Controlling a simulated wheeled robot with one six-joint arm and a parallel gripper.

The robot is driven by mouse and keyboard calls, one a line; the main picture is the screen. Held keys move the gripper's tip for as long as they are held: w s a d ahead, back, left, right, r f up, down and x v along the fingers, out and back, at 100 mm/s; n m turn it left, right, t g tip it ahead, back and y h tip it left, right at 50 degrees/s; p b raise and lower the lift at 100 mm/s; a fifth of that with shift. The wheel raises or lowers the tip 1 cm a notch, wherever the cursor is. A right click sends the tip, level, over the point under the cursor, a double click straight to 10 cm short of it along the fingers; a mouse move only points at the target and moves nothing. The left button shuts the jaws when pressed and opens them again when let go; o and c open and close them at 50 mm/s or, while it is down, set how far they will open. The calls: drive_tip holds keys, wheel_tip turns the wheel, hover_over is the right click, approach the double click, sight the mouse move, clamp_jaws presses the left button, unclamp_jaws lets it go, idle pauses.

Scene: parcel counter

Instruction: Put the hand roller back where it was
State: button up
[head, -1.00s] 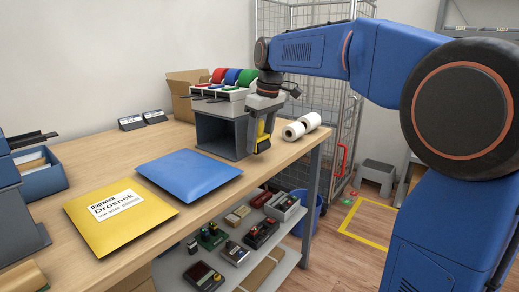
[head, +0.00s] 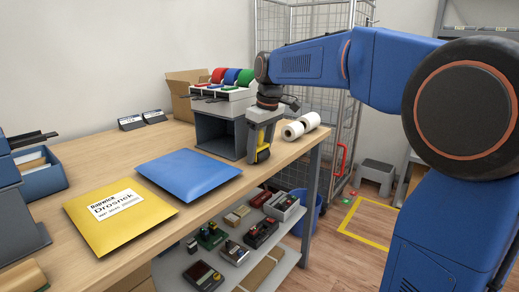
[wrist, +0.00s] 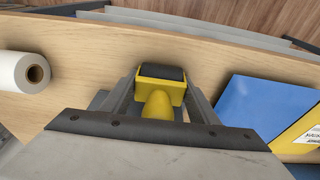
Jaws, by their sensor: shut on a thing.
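The hand roller (head: 263,154) has a yellow body and handle and a dark roller. It hangs roller-down in my gripper (head: 264,140), which is shut on its handle. In the head view it is over the front part of the counter (head: 290,155), just right of the grey open-fronted box. I cannot tell whether the roller touches the counter top. In the wrist view the hand roller (wrist: 160,88) shows between my gripper's fingers (wrist: 158,100), with the dark roller toward the counter's front edge.
The grey box (head: 215,136) under the tape dispensers (head: 222,92) stands close on the left. A blue envelope (head: 188,174) and a yellow envelope (head: 110,238) lie further left. A lower shelf (head: 280,240) holds several devices.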

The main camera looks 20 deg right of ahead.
sight(265, 155)
drive_tip(key=shift+f, duration=0.45)
drive_tip(key=shift+c, duration=0.7)
drive_tip(key=o, duration=1.5)
drive_tip(key=shift+f, duration=0.1)
drive_tip(key=shift+c, duration=0.2)
wheel_tip(265, 155, up, 14)
drive_tip(key=s+d, duration=0.1)
drive_tip(key=shift+s+d+f, duration=0.15)
drive_tip(key=shift+s+f, duration=0.1)
drive_tip(key=shift+s, duration=0.1)
drive_tip(key=s+d+f+m+t, duration=0.1)
drive_tip(key=s+d+f+m, duration=0.1)
drive_tip(key=s+f, duration=1.2)
drive_tip(key=s+d+f+m+t+h, duration=0.1)
drive_tip(key=s+f+m, duration=0.4)
drive_tip(key=s+f, duration=0.9)
drive_tip(key=s+d+t, duration=0.1)
drive_tip(key=s+d, duration=0.1)
drive_tip(key=s, duration=0.1)
drive_tip(key=shift+s+d, duration=0.3)
drive_tip(key=shift+d, duration=0.05)
